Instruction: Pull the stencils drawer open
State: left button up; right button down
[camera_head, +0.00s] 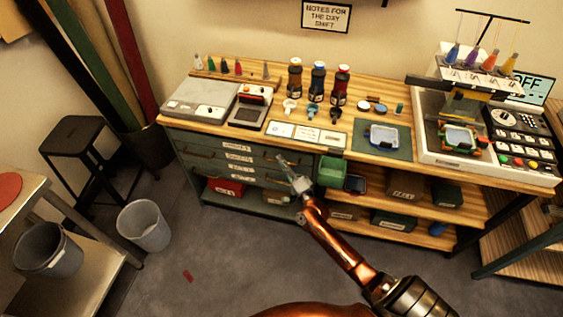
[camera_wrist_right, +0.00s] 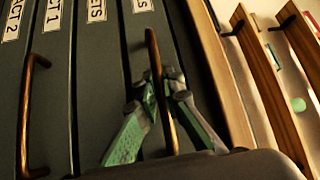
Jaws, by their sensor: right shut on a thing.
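The drawer unit (camera_head: 215,150) is the dark green-grey left part of the workbench, with several labelled drawer fronts. The labels are too small to read surely in the head view, and the stencils label cannot be made out. My right gripper (camera_head: 287,164) is at the right end of the drawer fronts. In the right wrist view, my right gripper (camera_wrist_right: 163,82) is shut on an upright-looking bar handle (camera_wrist_right: 152,48), its green-padded fingers either side. This handle is on the drawer front nearest the wooden top. The drawer looks flush with its neighbours. My left gripper is not in view.
A second bar handle (camera_wrist_right: 29,115) is on another drawer front. A green bin (camera_head: 332,171) is just right of my right gripper. Below, a shelf holds a red box (camera_head: 226,187). A grey bucket (camera_head: 144,226) stands on the floor at left.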

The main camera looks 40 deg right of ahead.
pick_arm(q)
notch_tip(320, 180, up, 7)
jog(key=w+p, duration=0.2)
jog(key=p, duration=0.6)
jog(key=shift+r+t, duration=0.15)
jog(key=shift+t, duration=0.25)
pick_arm(e)
jog(key=s+a, duration=1.6)
jog(key=a, duration=0.2)
jog(key=shift+a, duration=0.25)
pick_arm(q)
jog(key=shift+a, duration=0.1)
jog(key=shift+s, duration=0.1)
pick_arm(e)
jog(key=c, duration=2.3)
grip_release()
jog(key=shift+c, duration=0.2)
jog(key=s+f, duration=0.1)
jog(key=s, duration=1)
jog(key=shift+s+a+f, duration=0.3)
jog(key=shift+s+a, duration=0.1)
